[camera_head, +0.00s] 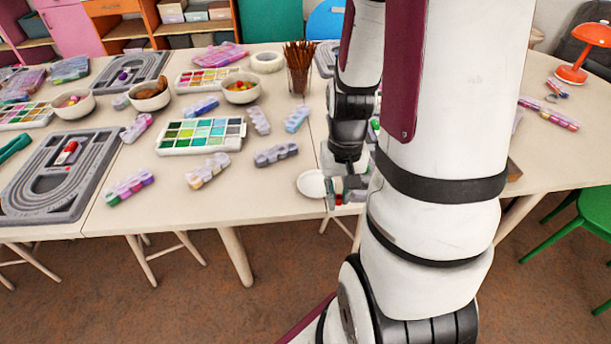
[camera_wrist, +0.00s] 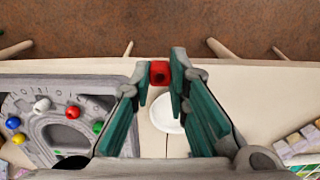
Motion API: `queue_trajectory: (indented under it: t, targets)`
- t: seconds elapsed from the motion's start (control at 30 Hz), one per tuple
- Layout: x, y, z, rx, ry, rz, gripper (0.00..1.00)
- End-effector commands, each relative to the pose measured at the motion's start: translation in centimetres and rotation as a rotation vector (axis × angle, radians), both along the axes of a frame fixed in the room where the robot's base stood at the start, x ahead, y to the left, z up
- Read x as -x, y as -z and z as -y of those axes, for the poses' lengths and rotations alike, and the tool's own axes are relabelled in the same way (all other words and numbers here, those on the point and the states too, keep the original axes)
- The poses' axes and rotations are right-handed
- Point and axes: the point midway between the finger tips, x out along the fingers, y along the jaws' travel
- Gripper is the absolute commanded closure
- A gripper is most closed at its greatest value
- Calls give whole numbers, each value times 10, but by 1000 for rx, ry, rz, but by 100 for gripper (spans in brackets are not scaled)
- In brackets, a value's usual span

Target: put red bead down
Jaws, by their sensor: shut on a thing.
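My gripper (camera_wrist: 160,80) is shut on a red bead (camera_wrist: 159,73), held at the fingertips in the wrist view. A white dish (camera_wrist: 167,113) lies on the table below and beyond the fingers, and the bead appears apart from it. In the head view my gripper (camera_head: 346,192) is low near the table's front edge, just right of the white dish (camera_head: 312,184); my arm hides much of that area. A grey bead board (camera_wrist: 75,98) lies left of the gripper in the wrist view, with red, white, yellow, blue and green beads on it.
Colored cases (camera_wrist: 297,144) lie at the right of the wrist view. In the head view, a paint-like palette (camera_head: 201,135), bowls (camera_head: 151,96), a cup of brown sticks (camera_head: 299,75) and another grey board (camera_head: 60,178) crowd the table. Bare tabletop shows along the front edge.

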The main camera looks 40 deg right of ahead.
Motion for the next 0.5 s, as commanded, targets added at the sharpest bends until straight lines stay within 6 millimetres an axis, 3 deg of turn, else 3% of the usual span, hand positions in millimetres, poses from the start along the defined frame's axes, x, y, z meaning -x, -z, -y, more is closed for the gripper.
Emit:
queue_trajectory:
  t: [0.17,0.5]
  targets:
    - [-3,4,0,2,1,1,92]
    - [-70,8,17,1,-2,-1,92]
